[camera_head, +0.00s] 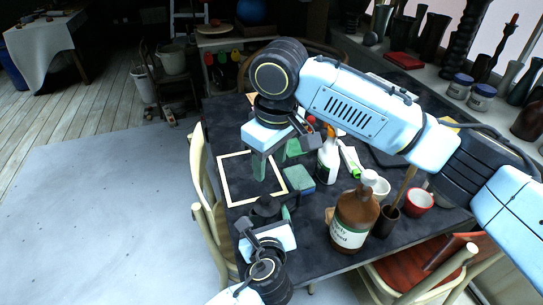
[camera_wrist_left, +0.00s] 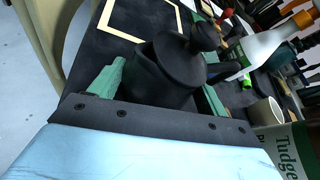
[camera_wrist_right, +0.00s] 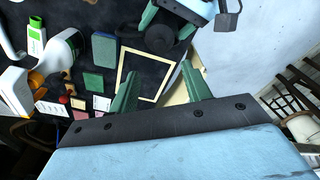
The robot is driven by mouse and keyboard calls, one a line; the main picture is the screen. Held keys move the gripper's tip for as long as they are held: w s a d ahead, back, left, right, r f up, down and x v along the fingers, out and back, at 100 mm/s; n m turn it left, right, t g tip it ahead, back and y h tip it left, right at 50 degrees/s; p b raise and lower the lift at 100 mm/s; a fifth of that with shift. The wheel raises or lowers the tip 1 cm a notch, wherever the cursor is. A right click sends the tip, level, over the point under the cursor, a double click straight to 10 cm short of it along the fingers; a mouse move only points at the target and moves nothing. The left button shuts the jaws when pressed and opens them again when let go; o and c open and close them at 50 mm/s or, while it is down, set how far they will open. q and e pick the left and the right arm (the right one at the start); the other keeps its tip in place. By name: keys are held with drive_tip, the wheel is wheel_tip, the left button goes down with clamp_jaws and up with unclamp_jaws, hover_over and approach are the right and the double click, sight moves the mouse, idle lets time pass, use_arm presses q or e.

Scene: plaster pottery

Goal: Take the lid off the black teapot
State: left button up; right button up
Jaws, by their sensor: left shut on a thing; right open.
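The black teapot (camera_head: 266,212) stands on the dark table near its left edge. It also shows in the left wrist view (camera_wrist_left: 158,78) and, partly covered, in the right wrist view (camera_wrist_right: 159,42). Its round lid with a ball knob (camera_wrist_left: 204,36) sits on top. My left gripper (camera_head: 268,214) is shut on the teapot body, with one green finger on each side. My right gripper (camera_head: 275,161) is open and empty, above the table behind the teapot. Its two green fingers are spread in the right wrist view (camera_wrist_right: 158,74).
A pale square outline (camera_head: 222,184) lies on the table behind the teapot. A green-blue block (camera_head: 299,179), a white spray bottle (camera_head: 327,160), a brown labelled bottle (camera_head: 353,222) and a red cup (camera_head: 418,202) stand to the right. A chair (camera_head: 205,190) adjoins the left edge.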

sight(266, 198)
drive_tip(key=f, duration=0.3)
drive_tip(key=f+m, duration=0.1)
drive_tip(key=f, duration=0.3)
drive_tip(key=w+a+f+m, duration=0.1)
drive_tip(key=f, duration=0.3)
drive_tip(key=shift+f, duration=0.15)
drive_tip(key=shift+d, duration=0.1)
clamp_jaws()
idle(0.7)
drive_tip(key=shift+r, duration=1.15)
